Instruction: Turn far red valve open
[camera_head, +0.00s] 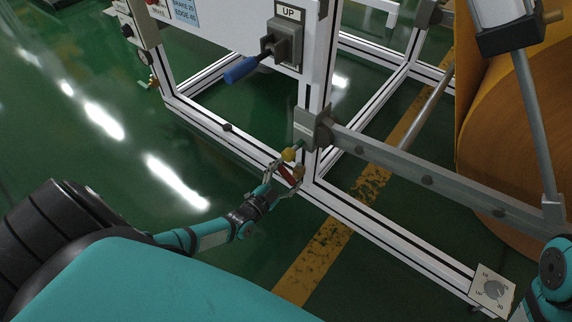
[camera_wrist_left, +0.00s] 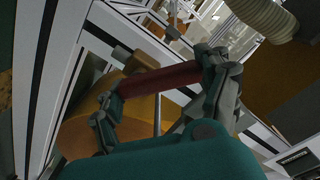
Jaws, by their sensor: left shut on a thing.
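The red valve handle (camera_head: 287,175) is low on the white frame, beside a brass fitting (camera_head: 290,154) below the grey rail bracket. My left gripper (camera_head: 283,176) reaches it from the lower left and is shut on it. In the left wrist view the red handle (camera_wrist_left: 160,78) lies crosswise between the two fingers (camera_wrist_left: 160,88). The valve body is partly hidden by the gripper. My right arm shows only in part at the lower right edge of the head view; its fingertips are out of frame.
A panel carries a blue-handled lever (camera_head: 241,70) with an "UP" label above the valve. A grey rail (camera_head: 420,178) runs right from the bracket towards a large orange-brown roll (camera_head: 525,130). A dial box (camera_head: 492,290) sits at the lower right. Green floor on the left is clear.

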